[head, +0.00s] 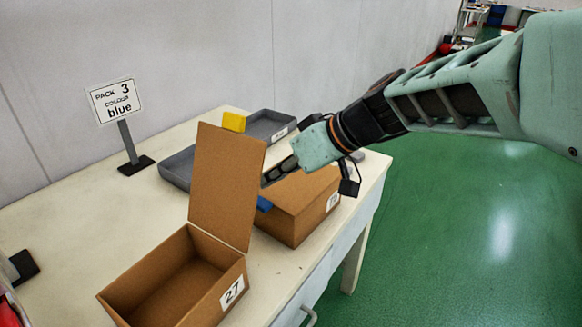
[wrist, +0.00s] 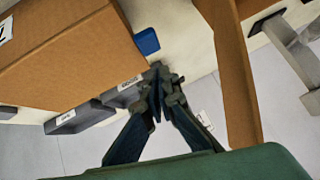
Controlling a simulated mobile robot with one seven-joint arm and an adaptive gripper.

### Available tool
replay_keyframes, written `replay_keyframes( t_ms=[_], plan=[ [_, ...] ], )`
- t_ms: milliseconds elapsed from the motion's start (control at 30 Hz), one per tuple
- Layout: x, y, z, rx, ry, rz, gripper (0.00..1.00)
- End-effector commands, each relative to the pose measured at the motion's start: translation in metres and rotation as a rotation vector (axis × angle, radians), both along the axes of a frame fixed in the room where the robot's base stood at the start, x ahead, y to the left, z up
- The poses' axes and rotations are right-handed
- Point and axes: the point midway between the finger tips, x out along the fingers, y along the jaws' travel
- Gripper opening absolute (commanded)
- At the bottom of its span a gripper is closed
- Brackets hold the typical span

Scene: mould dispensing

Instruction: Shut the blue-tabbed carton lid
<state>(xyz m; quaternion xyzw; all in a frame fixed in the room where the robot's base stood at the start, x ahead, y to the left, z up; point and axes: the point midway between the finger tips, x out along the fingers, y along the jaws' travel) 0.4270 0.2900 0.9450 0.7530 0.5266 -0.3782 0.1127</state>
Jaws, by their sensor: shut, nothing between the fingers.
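The rear carton (head: 298,222) stands on the table with a lid that looks flat and down over its top. A blue tab (head: 264,204) shows at its left edge, partly hidden by the other carton's raised lid; the tab also shows in the wrist view (wrist: 147,42), beside the carton wall (wrist: 70,55). My gripper (head: 267,180) is shut and empty, just above the left part of the rear carton, between it and the raised lid. Its fingertips show in the wrist view (wrist: 157,78). I cannot tell whether they touch the lid.
An open carton labelled 27 (head: 228,290) stands in front, empty, with its lid (head: 222,185) upright close to my gripper. Grey trays (head: 178,168) and a yellow block (head: 233,121) are behind. A sign reading "Pack 3 colour blue" (head: 115,100) stands at the left.

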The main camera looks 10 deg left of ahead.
Motion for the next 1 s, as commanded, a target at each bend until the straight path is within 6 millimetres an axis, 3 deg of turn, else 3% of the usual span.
replay_keyframes(
  t_ms=[33, 333, 1000],
  plan=[
    [-0.001, 0.001, -0.013, 0.0, -0.001, 0.001, 0.0],
    [-0.005, 0.003, -0.034, 0.001, 0.001, 0.0, 0.0],
    [-0.009, 0.004, -0.042, -0.004, 0.0, 0.006, 0.0]
  ],
)
